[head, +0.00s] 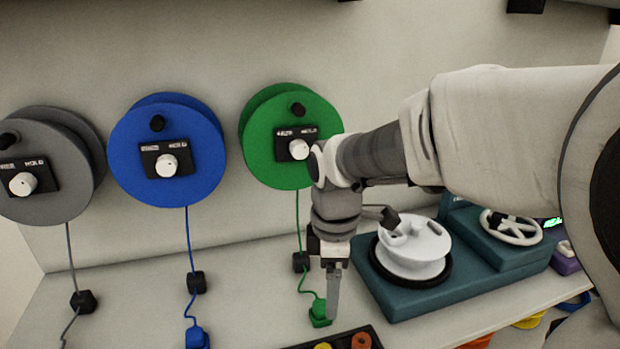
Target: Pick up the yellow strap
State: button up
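No whole yellow strap shows clearly. A yellow curved piece (529,321) shows at the lower right below the table's edge, and it may be the strap. Its full shape is hidden. Another small yellow thing (323,346) shows at the bottom edge in a dark tray, mostly cut off. My gripper (333,292) points down over the table in the middle, in front of the green reel and well to the left of the yellow curved piece. I see its fingers edge-on, so the gap between them cannot be told. Nothing held is visible.
Grey (75,150), blue (125,150) and green (262,150) reels hang on the wall, their cords reaching the table. A teal base (400,300) with a white reel (428,250) stands right of my gripper. A dark tray (375,333) is at the front. Orange and blue pieces flank the yellow piece.

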jog(key=f, duration=0.1)
jog(key=b, duration=0.4)
send_over(323, 347)
jog(key=shift+n, duration=0.4)
jog(key=f, duration=0.8)
jog(key=s+f, duration=0.1)
jog(key=f, duration=0.3)
jog(key=shift+d+f, duration=0.15)
jog(key=shift+a+f+b, duration=0.2)
jog(key=shift+f+b, duration=0.5)
jog(key=shift+f, duration=1.95)
grip_shut()
jog(key=shift+r, duration=0.2)
